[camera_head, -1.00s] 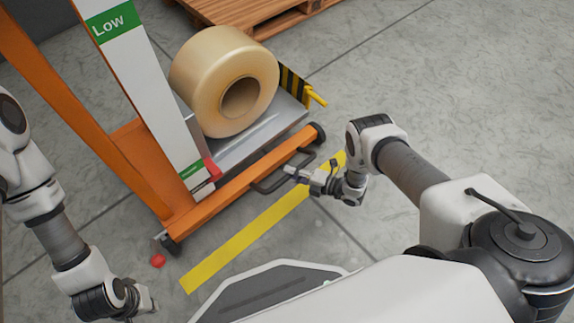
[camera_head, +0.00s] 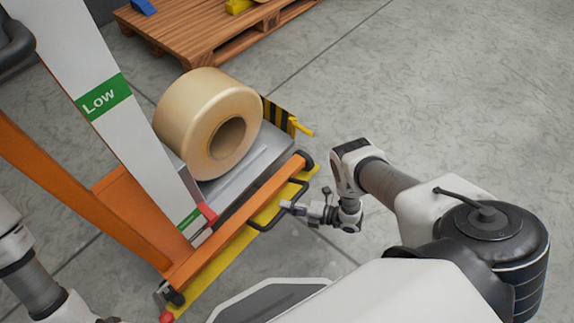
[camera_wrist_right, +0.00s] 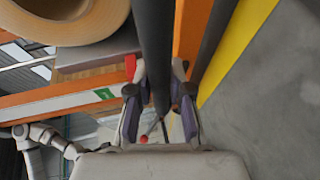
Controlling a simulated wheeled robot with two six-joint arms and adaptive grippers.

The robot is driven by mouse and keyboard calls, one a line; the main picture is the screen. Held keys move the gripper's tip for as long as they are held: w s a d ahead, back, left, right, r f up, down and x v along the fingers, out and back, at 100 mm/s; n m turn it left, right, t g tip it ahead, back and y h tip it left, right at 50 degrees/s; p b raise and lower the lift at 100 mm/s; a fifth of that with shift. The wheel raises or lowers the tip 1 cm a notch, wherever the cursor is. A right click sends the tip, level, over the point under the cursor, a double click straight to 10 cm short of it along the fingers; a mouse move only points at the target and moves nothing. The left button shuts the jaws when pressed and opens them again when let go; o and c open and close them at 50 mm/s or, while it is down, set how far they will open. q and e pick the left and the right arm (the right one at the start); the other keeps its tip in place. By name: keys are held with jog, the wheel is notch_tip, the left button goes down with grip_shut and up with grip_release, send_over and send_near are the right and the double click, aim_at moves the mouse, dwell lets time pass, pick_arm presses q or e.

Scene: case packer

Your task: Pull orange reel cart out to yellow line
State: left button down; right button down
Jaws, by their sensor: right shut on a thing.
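The orange reel cart (camera_head: 225,238) carries a large tan film reel (camera_head: 210,120) on a grey plate and has a white mast marked "Low". A black loop handle (camera_head: 268,226) sticks out from its front beam. My right gripper (camera_head: 287,206) is shut on this handle; in the right wrist view the dark bar (camera_wrist_right: 154,50) runs between its fingers (camera_wrist_right: 158,100). The yellow line (camera_head: 225,262) lies along the front beam, which covers part of it. My left arm (camera_head: 35,285) is at the lower left; its gripper is mostly cut off by the bottom edge.
A wooden pallet (camera_head: 200,45) with blue and yellow items stands behind the cart. A black-and-yellow striped piece with a yellow lever (camera_head: 300,127) is at the cart's right end. A small red knob (camera_head: 166,317) is by the near caster.

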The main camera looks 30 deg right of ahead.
jog(key=c, duration=1.1)
grip_release()
jog(key=shift+o, duration=0.2)
jog(key=v, duration=1.2)
